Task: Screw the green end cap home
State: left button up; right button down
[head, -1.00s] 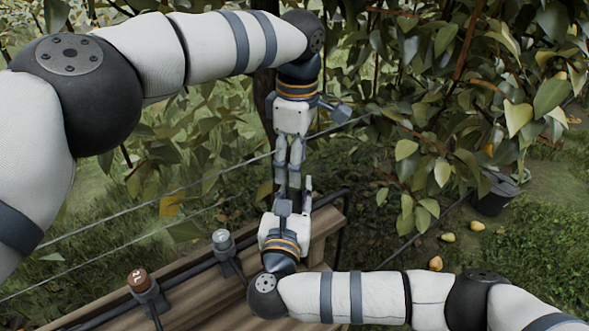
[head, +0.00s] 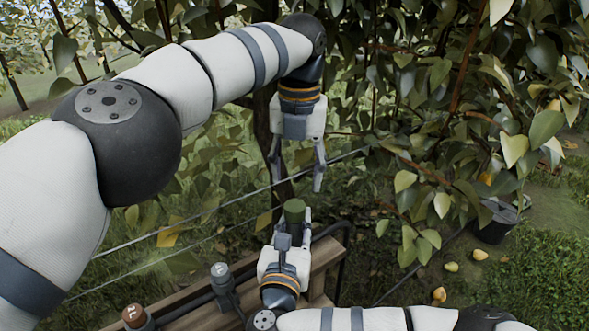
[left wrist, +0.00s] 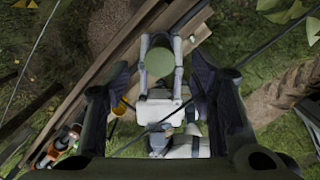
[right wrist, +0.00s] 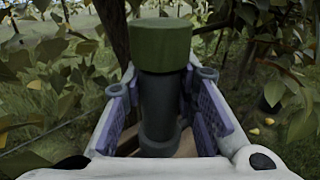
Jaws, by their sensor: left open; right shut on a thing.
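The green end cap (head: 294,210) sits on top of a dark grey cylinder (right wrist: 158,110), upright in the right wrist view, where the cap (right wrist: 160,45) is wider than the cylinder. My right gripper (head: 292,232) is shut on the cylinder below the cap. My left gripper (head: 297,182) is open and empty just above the cap, fingers spread and pointing down. In the left wrist view the cap (left wrist: 160,63) shows as a round green disc between the open fingers, apart from them. The seam between cap and cylinder shows no thread.
A wooden bench (head: 318,268) with a dark rail lies under my right gripper. Grey-topped (head: 220,270) and brown-topped (head: 134,314) posts stand along it at left. Wires cross behind the grippers. Leafy branches crowd the right; a dark bucket (head: 496,222) and fallen pears (head: 480,255) lie beyond.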

pick_arm(q)
jog(key=n, duration=0.4)
jog(key=shift+r, duration=0.2)
jog(key=n, duration=0.4)
jog(key=shift+r, duration=0.1)
jog(key=n, duration=0.4)
jog(key=shift+s+r+n, duration=0.1)
jog(key=shift+s+n, duration=0.05)
jog(key=shift+n, duration=0.15)
jog(key=n, duration=0.6)
jog(key=shift+s+a+g, duration=0.15)
jog(key=shift+s+g, duration=0.05)
jog(key=shift+g, duration=0.1)
jog(key=n, duration=0.3)
jog(key=shift+s+r+n, duration=0.1)
jog(key=shift+n, duration=0.3)
jog(key=shift+a, duration=0.1)
